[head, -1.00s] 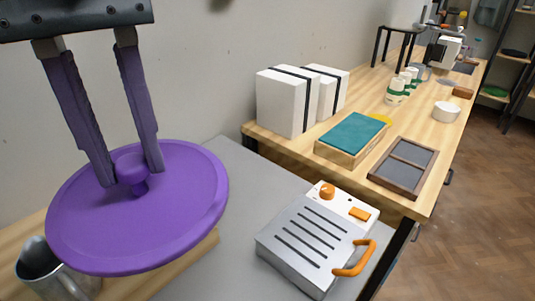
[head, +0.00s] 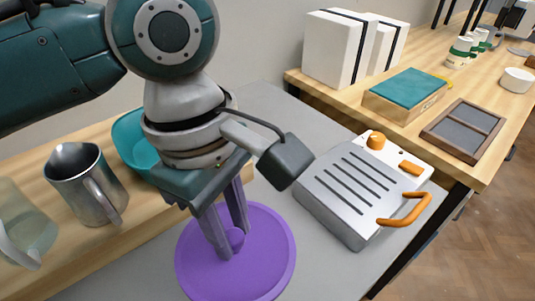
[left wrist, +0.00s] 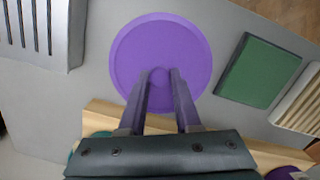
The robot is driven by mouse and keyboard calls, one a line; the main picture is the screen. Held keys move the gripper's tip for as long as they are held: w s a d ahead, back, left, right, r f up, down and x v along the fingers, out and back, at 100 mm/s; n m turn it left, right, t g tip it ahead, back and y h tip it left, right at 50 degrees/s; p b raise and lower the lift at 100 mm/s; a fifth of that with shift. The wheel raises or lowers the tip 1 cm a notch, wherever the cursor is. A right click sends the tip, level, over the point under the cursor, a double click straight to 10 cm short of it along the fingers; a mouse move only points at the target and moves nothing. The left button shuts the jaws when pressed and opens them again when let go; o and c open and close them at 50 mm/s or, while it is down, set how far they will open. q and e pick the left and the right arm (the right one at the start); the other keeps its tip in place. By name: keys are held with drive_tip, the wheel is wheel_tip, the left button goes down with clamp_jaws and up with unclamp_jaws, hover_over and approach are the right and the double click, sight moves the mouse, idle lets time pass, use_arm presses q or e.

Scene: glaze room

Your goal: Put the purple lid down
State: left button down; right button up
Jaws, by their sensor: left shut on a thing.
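The purple lid (head: 262,262) is a round disc with a knob on top. My left gripper (head: 233,247) is shut on the knob, its fingers pointing down on either side of it. In the left wrist view the lid (left wrist: 160,45) lies flat below the fingers (left wrist: 159,80), with grey surface around it. The lid is over the grey counter (head: 335,270); I cannot tell whether it touches it. My right gripper is not in view.
A silver grill-like box (head: 350,195) with an orange handle stands right of the lid. A teal bowl (head: 130,140), metal pitcher (head: 88,185) and glass jug (head: 22,225) stand left on a wooden shelf. A green block (left wrist: 258,71) lies beside the lid in the wrist view.

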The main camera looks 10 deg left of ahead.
sight(236, 256)
use_arm(q)
wheel_tip(236, 256, down, 7)
drive_tip(key=shift+r+b, duration=0.1)
drive_tip(key=shift+b, duration=0.8)
drive_tip(key=c, duration=0.6)
unclamp_jaws()
